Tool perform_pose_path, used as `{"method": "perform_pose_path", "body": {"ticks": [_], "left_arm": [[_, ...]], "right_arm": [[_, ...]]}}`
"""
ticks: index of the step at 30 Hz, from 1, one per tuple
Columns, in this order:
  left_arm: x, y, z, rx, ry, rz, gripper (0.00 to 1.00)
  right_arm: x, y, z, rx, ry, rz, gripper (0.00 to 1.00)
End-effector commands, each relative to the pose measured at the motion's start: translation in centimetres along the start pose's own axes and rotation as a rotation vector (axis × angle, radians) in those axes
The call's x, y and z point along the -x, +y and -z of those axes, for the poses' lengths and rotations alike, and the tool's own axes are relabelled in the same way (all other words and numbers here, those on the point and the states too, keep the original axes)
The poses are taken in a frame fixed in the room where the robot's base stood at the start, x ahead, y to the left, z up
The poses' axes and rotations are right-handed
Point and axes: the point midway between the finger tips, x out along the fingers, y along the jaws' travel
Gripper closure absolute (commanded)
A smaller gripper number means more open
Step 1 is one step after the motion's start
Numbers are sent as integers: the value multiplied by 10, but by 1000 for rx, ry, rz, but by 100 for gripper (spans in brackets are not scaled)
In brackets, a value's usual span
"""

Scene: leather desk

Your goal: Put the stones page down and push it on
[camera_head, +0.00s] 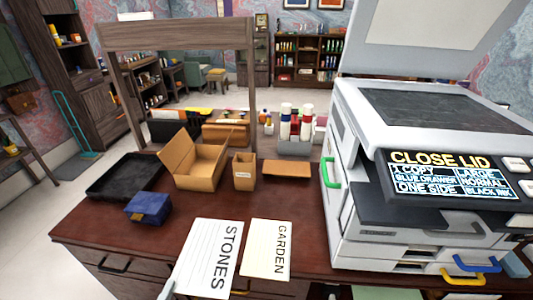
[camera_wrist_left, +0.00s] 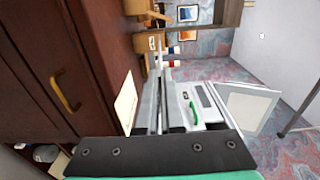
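The white stones page (camera_head: 206,262), with printed lines and the word STONES, is at the front of the desk, passing its near edge. My left gripper (camera_head: 168,289) shows only partly, at the page's lower left corner. In the left wrist view its two fingers (camera_wrist_left: 159,105) are close together, apparently with the page edge-on between them. The word side faces up. The copier (camera_head: 345,130) stands on the right with its lid (camera_head: 425,22) raised and its dark glass (camera_head: 445,108) bare. Its screen (camera_head: 440,175) reads CLOSE LID. My right gripper is not in view.
The garden page (camera_head: 268,248) lies right of the stones page, near the desk's front edge. A blue box (camera_head: 148,208), black tray (camera_head: 122,178), open carton (camera_head: 195,165) and small brown box (camera_head: 244,172) stand farther left. The copier has green, blue and yellow handles.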

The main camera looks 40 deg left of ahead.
Motion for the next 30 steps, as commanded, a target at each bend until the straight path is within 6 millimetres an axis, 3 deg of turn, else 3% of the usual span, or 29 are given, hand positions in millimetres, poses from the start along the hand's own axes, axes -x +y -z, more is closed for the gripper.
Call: {"method": "perform_pose_path", "body": {"ticks": [4, 7, 15, 30], "left_arm": [[0, -10, 2, 0, 6, 1, 100], [-1, -34, 7, 0, 23, 2, 100], [-8, -140, 38, 1, 117, 2, 100], [-15, -305, 117, 0, 347, 1, 100]], "right_arm": [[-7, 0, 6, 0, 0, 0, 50], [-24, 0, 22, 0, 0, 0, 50], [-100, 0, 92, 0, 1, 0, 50], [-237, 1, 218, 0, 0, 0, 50]]}}
